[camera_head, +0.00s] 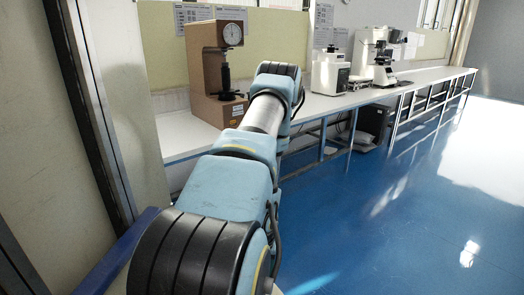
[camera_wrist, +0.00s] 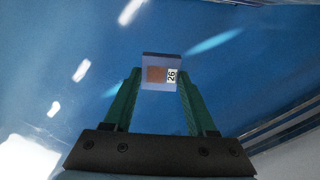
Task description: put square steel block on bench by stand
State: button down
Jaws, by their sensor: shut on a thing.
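In the wrist view, the square steel block (camera_wrist: 161,59) is a small grey-blue plate with a brown patch and a white label reading 26. My gripper (camera_wrist: 160,85) is shut on it, with one green finger on each side. The blue floor lies behind the block. In the head view, the brown hardness tester (camera_head: 213,70) with a round dial stands on the white bench (camera_head: 180,140). My arm reaches over toward the bench and hides part of it. My gripper and the block are hidden in the head view.
A white tester (camera_head: 330,72) and a microscope-like instrument (camera_head: 376,55) stand farther along the bench. A dark box (camera_head: 371,123) is under the bench. The blue floor (camera_head: 400,210) to the right is open. A wall panel (camera_head: 100,90) is close on the left.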

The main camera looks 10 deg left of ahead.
aim_at(174, 143)
jog(key=i+l+u, duration=0.1)
jog(key=i+u, duration=0.15)
jog(key=u, duration=0.2)
jog(key=i+l+u, duration=0.2)
jog(key=u, duration=0.25)
jog(key=i+l+u, duration=0.15)
jog(key=u, duration=0.3)
jog(key=i+l+u, duration=0.1)
jog(key=l+u, duration=0.35)
